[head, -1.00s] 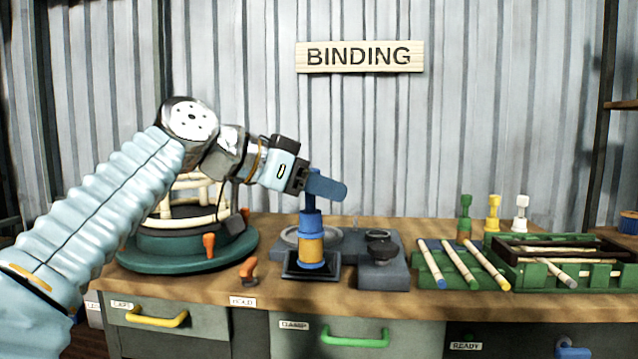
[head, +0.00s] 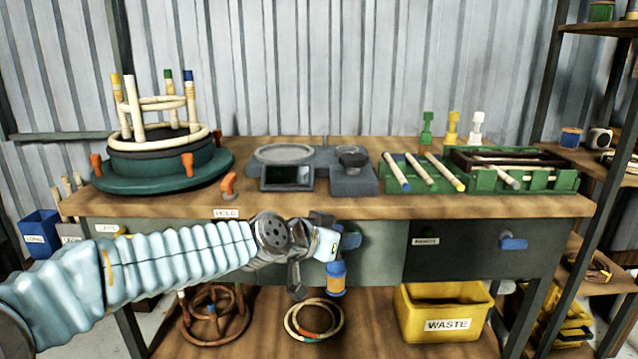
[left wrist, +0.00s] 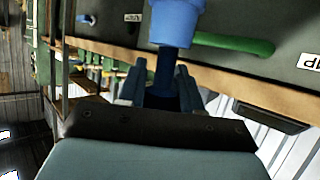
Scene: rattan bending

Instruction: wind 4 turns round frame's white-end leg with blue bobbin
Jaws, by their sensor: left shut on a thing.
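My left gripper (head: 340,243) is shut on the stem of the blue bobbin (head: 336,268), which has an orange-yellow band. The bobbin's blue body (left wrist: 176,22) and darker stem also show in the left wrist view, with the stem between the fingers (left wrist: 162,85). The frame (head: 165,137) of pale rattan stands legs up on the green turntable (head: 150,180) at the bench's left. Its near leg (head: 134,108) has a pale tip; the others have yellow, green and blue tips. My right gripper is not in view.
A dark square plate (head: 287,178) and grey fixture (head: 352,180) occupy the bench's middle. Rods lie on a green rack (head: 400,160) at right. A yellow waste bin (head: 445,310) is below. Space before the drawers is free.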

